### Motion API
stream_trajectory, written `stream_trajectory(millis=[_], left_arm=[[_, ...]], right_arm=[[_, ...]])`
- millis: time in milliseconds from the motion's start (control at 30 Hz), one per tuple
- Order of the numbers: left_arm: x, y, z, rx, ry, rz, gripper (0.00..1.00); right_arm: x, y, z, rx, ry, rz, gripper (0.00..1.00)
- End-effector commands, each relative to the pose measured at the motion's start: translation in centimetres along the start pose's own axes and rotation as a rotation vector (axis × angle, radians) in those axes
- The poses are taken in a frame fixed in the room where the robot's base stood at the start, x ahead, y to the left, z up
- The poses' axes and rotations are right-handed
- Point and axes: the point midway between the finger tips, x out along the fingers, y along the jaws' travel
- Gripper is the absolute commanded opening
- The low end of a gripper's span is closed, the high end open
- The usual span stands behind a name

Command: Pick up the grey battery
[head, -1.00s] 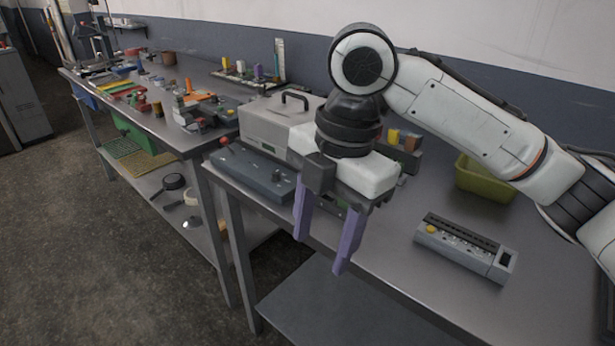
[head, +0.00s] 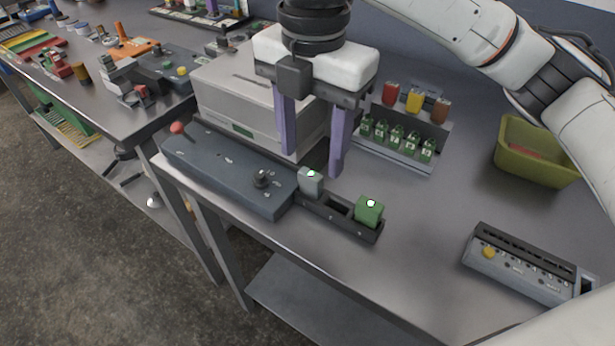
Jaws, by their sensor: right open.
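The grey battery (head: 311,183) stands upright in the left part of a low black holder (head: 340,221) near the front edge of the table. A green battery (head: 368,211) stands at the right end of the same holder, with an empty slot between them. My right gripper (head: 315,168) is open, its two purple fingers pointing down. The fingers are above and behind the grey battery in the picture, one to each side of its column, and nothing is between them. My left gripper is not in view.
A dark control box (head: 225,172) with a red knob lies left of the holder. A grey case (head: 240,98) stands behind it.

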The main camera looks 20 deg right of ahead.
Motion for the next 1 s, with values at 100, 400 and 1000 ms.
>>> stream_trajectory(millis=[100,400,1000], left_arm=[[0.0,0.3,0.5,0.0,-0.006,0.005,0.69],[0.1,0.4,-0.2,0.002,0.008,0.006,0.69],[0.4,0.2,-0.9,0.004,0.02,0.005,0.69]], right_arm=[[1.0,0.0,0.0,0.0,0.0,0.0,0.52],[4.9,0.3,0.5,0.001,0.0,-0.003,0.52],[6.3,0.4,0.4,0.0,-0.001,0.001,0.18]])
